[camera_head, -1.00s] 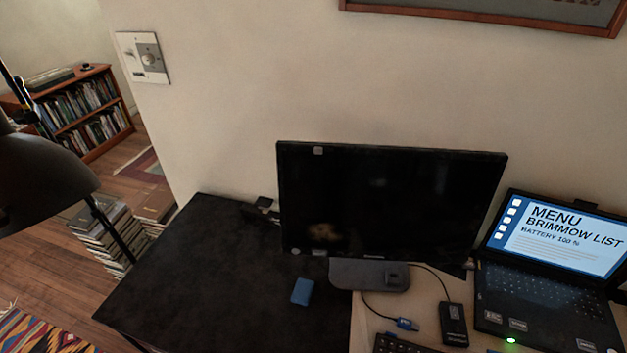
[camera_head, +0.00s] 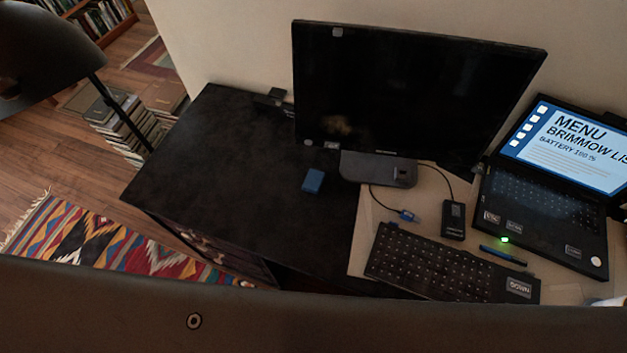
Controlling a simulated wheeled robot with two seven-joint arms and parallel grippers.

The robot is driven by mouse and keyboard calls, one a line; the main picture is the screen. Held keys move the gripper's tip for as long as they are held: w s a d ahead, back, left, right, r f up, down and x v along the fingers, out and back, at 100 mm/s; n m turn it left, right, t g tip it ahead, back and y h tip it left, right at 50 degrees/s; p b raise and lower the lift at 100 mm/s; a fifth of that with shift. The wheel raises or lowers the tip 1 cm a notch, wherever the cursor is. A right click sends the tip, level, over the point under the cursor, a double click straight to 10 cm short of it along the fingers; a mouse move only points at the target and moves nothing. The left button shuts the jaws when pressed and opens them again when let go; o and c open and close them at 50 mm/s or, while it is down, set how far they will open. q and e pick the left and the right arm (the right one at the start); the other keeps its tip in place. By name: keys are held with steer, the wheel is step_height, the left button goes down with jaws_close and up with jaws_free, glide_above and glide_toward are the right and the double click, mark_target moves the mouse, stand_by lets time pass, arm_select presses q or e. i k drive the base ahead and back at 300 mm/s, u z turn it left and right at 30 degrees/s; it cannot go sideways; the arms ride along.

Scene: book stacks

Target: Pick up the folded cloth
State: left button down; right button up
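A small blue block-like item (camera_head: 313,181) lies on the black desk top (camera_head: 240,160), left of the monitor stand. It may be the folded cloth, but it is too small to tell whether it is fabric. Nothing else in view looks clearly like a folded cloth. Neither of my grippers shows in this view.
A monitor (camera_head: 405,90), laptop (camera_head: 545,205), keyboard (camera_head: 450,262) and black adapter (camera_head: 453,220) with a cable crowd the right side. A dark lamp (camera_head: 45,45) hangs at upper left. Stacked books (camera_head: 125,125) and a patterned rug (camera_head: 120,240) lie on the floor. A dark band (camera_head: 320,320) crosses the bottom.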

mark_target(312, 182)
steer(key=z, duration=0.6)
steer(key=k, duration=0.9)
steer(key=z, duration=0.55)
